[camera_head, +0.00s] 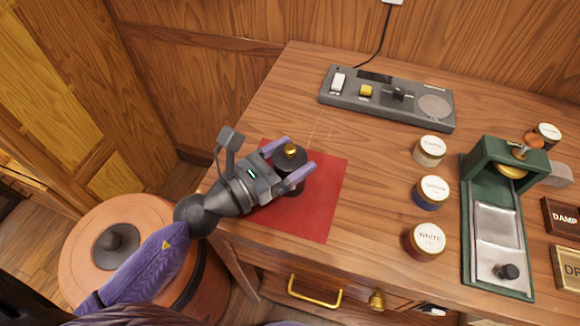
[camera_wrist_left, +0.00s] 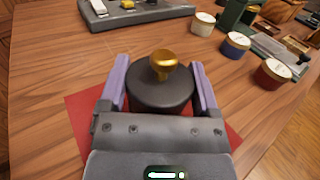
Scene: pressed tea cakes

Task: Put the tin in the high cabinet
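A dark, round lidded tin (camera_head: 287,165) with a gold knob stands upright on a red mat (camera_head: 325,190) at the left of the wooden table. It also shows in the left wrist view (camera_wrist_left: 160,98). My left gripper (camera_head: 294,156) has its two purple fingers spread wide, one on each side of the tin. The fingers lie very close to its sides; firm contact cannot be made out. My right gripper is not in view. No high cabinet can be identified.
A grey device (camera_head: 385,98) with a cord lies at the back. White-lidded jars (camera_head: 431,190) stand right of the mat, beside a green press (camera_head: 475,245). Small signs (camera_head: 562,217) sit at the right edge. A round terracotta-coloured stool (camera_head: 80,240) stands left of the table.

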